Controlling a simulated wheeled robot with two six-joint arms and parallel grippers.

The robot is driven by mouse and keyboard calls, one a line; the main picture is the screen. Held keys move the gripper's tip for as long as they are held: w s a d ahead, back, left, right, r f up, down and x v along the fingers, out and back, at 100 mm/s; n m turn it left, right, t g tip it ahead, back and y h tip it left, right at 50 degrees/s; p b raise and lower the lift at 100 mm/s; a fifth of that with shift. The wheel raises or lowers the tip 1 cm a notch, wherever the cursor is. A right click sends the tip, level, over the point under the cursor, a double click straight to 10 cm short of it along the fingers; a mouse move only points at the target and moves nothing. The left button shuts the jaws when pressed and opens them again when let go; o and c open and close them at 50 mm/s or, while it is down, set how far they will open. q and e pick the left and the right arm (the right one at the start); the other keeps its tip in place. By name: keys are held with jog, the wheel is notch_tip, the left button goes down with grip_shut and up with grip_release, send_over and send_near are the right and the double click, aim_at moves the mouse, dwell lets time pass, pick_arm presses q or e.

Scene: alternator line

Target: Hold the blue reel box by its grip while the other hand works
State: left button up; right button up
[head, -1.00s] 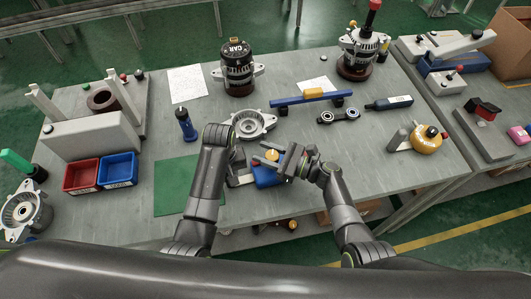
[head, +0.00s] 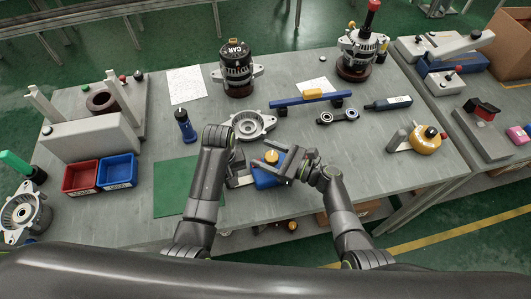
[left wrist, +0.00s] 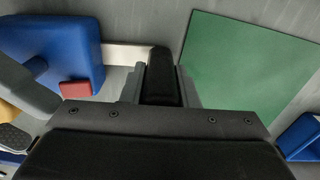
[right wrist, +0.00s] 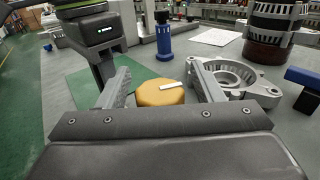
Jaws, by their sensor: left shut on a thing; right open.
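The blue reel box (head: 266,178) sits near the front edge of the bench, with a round yellow knob (head: 271,156) on top. It also shows at the upper left of the left wrist view (left wrist: 75,35). My left gripper (head: 240,181) is at the box's left side, shut on a black grip (left wrist: 160,75) beside the box. My right gripper (head: 262,155) is open, with its fingers to either side of the knob. In the right wrist view the knob (right wrist: 160,93) carries a white mark and lies between the fingers; I cannot tell whether they touch it.
A green mat (head: 176,190) lies left of my left arm. A metal housing ring (head: 250,125) and a blue bottle-like tool (head: 185,125) stand behind. Red (head: 81,177) and blue (head: 118,170) bins are at left.

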jog(key=v, duration=1.1)
jog(key=shift+d, duration=0.25)
pick_arm(q)
jog(key=o, duration=1)
jog(key=shift+r, duration=0.1)
pick_arm(e)
jog(key=shift+f, duration=0.1)
pick_arm(q)
notch_tip(320, 180, up, 7)
jog(key=shift+r, duration=0.15)
jog(key=shift+s, duration=0.1)
pick_arm(e)
jog(key=shift+s, duration=0.15)
